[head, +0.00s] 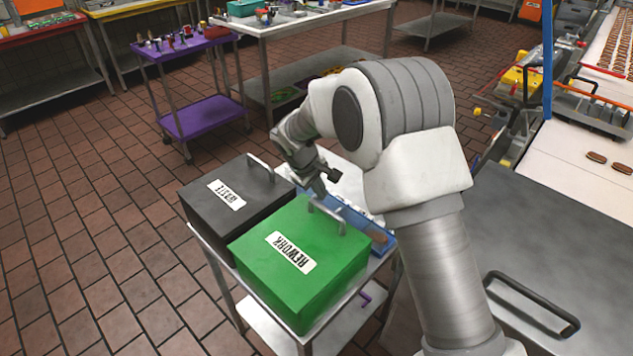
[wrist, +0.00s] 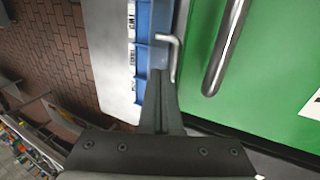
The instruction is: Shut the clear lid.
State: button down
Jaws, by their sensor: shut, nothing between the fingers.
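I cannot make out a clear lid for certain in either view. A blue labelled bin (head: 382,240) stands behind the green box, partly hidden by it and by my arm; it also shows in the wrist view (wrist: 143,58). A small bent metal rod (wrist: 174,57) shows at the bin's right side in the wrist view. My gripper (head: 323,190) is over the cart near the blue bin. In the wrist view its fingers (wrist: 158,78) are together and empty, with the tips close to the bin and the bent rod. I cannot tell whether they touch.
A green REWORK box (head: 325,265) with a metal handle (wrist: 228,45) stands right beside my gripper. A black WASTE box (head: 200,208) stands to its left. Both sit on a metal cart (head: 215,258). A grey worktop (head: 545,250) lies at the right.

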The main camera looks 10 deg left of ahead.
jog(key=shift+x, duration=1.45)
jog(key=shift+r, duration=0.1)
